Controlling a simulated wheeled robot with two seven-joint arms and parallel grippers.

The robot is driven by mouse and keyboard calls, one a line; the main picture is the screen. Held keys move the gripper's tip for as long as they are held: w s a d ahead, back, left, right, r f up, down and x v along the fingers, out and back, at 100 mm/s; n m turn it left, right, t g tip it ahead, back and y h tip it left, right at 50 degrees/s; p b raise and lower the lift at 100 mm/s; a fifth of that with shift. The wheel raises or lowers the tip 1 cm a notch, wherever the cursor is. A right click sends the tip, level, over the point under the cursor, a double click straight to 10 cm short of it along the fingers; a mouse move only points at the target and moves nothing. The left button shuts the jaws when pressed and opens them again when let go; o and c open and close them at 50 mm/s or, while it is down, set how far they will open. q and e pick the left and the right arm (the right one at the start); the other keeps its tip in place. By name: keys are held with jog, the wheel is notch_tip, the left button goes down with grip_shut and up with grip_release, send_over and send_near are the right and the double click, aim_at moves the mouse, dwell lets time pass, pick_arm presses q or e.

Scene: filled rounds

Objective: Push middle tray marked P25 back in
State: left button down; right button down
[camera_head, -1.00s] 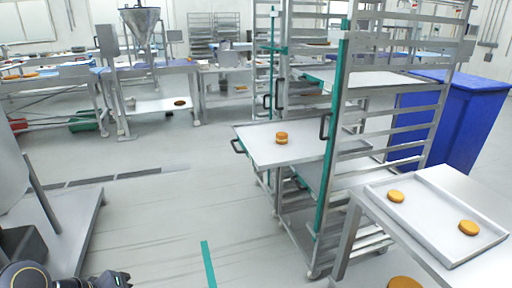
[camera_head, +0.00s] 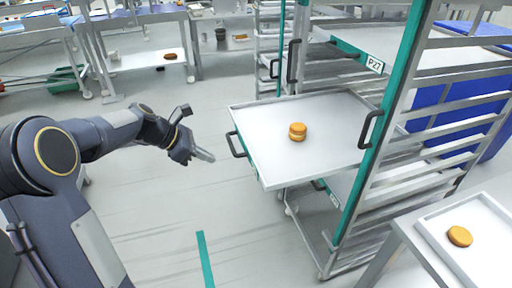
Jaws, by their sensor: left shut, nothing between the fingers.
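One tray (camera_head: 265,115) is pulled out of the rack (camera_head: 390,130), jutting left toward the aisle. It is flat and light grey, with a black handle (camera_head: 237,145) on its front edge. Two orange-brown filled rounds (camera_head: 298,132) lie stacked on it. I cannot read a P25 mark on it; its label is not clear. My left gripper (camera_head: 206,156) is shut and empty, just left of the tray handle and apart from it. My right gripper is not in view.
A label P27 (camera_head: 375,64) shows on a level above. A table with a white tray (camera_head: 440,245) and one round stands front right. Blue bins (camera_head: 455,115) stand behind the rack. The floor left of the pulled-out tray is clear, with a green strip (camera_head: 205,258).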

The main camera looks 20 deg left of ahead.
pick_arm(q)
jog(key=w+d+r+p+x, duration=0.1)
jog(key=r+x, duration=0.1)
jog(key=x, duration=1.1)
jog(key=shift+w+d, duration=0.3)
